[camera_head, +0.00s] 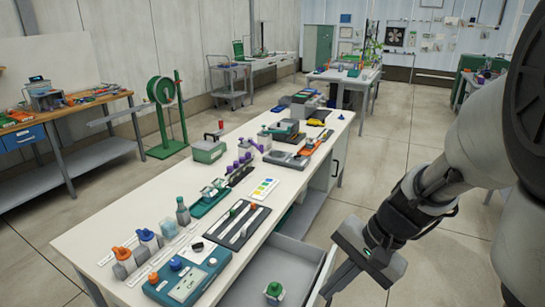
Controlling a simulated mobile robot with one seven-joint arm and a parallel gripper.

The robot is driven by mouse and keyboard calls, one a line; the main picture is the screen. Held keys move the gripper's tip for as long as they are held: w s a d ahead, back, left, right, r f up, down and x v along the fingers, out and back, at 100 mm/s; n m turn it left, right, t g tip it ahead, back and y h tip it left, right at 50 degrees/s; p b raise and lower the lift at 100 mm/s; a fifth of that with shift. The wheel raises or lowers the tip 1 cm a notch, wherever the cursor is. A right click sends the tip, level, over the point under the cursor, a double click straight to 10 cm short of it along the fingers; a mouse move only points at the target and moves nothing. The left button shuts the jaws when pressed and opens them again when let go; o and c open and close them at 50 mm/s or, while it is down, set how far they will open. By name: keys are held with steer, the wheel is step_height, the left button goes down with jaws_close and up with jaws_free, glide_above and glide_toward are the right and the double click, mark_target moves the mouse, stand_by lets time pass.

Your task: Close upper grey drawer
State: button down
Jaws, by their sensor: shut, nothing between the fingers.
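The upper grey drawer (258,262) stands pulled out from the near right side of the long white table. Its inside shows, with a small green object (273,291) in it. Its front panel (322,272) faces right. My gripper (328,293) is shut and empty, pointing down and left, just outside the front panel at its right. I cannot tell whether the fingers touch the panel. The drawer's lower front and handle are hidden or out of frame.
The white table (225,213) carries several bottles, valves and trays near the drawer. A lower shelf (300,215) and a cabinet with a dark handle (335,168) are farther along this side.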

steer(key=w+d+f+m+t+y+b, duration=0.1)
steer(key=d+f+m+b, duration=0.15)
steer(key=f+m, duration=0.45)
steer(key=w+d+f+m+t+y+b, duration=0.1)
steer(key=d+f+m+t, duration=0.2)
steer(key=f, duration=0.8)
steer(key=w+d+f+m+y+b, duration=0.15)
steer(key=d+f+m, duration=0.3)
steer(key=f, duration=0.55)
steer(key=a+r+b+x, duration=0.1)
steer(key=r+b+x, duration=0.1)
steer(key=x, duration=1)
steer(key=shift+w+a+f+m, duration=0.15)
steer(key=shift+w+a+m, duration=0.1)
steer(key=shift+a+m, duration=0.2)
steer(key=w+a+b, duration=0.4)
steer(key=w+a, duration=0.3)
steer(key=a, duration=0.6)
steer(key=w+a+b, duration=0.4)
steer(key=w+a, duration=0.3)
steer(key=a, duration=0.5)
steer(key=shift+w+a+b, duration=0.35)
steer(key=shift+b, duration=0.05)
